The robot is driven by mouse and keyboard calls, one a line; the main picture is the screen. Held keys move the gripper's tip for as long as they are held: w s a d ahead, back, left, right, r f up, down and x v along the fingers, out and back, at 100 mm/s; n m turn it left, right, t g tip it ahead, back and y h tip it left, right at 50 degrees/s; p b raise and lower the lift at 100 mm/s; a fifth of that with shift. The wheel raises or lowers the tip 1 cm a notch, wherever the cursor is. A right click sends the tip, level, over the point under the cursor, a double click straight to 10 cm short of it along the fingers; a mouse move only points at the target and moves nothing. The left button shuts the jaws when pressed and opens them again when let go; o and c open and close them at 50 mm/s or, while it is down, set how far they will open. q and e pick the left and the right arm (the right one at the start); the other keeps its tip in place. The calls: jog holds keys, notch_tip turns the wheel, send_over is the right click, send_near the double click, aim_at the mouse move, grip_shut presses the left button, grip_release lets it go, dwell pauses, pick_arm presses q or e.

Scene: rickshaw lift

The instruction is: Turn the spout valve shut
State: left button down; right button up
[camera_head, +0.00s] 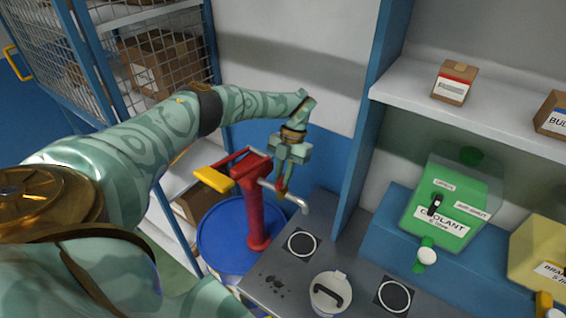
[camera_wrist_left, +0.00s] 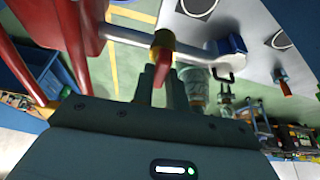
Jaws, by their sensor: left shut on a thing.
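A red hand pump (camera_head: 252,200) with a yellow-ended handle stands on a blue drum (camera_head: 215,245) in the head view. Its grey spout (camera_head: 294,200) points right and bends down at the end. In the left wrist view the spout (camera_wrist_left: 125,36) carries a brass valve body with a small red valve lever (camera_wrist_left: 162,58). My left gripper (camera_head: 284,188) comes down from above onto the spout. In the left wrist view its fingers (camera_wrist_left: 163,88) are shut on the red lever, one on each side. The fingers hide the lever's tip.
A grey bench (camera_head: 270,285) right of the drum holds a lidded pot (camera_head: 331,290) and ringed pads. A green coolant container (camera_head: 452,210) and a yellow one (camera_head: 540,255) stand on a blue ledge. A blue post (camera_head: 372,110) and wire cage (camera_head: 150,65) flank the arm.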

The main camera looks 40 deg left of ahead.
pick_arm(q)
jog(key=shift+r+m, duration=0.1)
jog(key=shift+m, duration=0.3)
jog(key=c, duration=1.4)
grip_release()
jog(key=b+v, duration=0.2)
jog(key=v, duration=1.4)
jog(key=shift+w+b, duration=0.15)
jog(key=shift+b, duration=0.15)
jog(key=shift+d, duration=0.1)
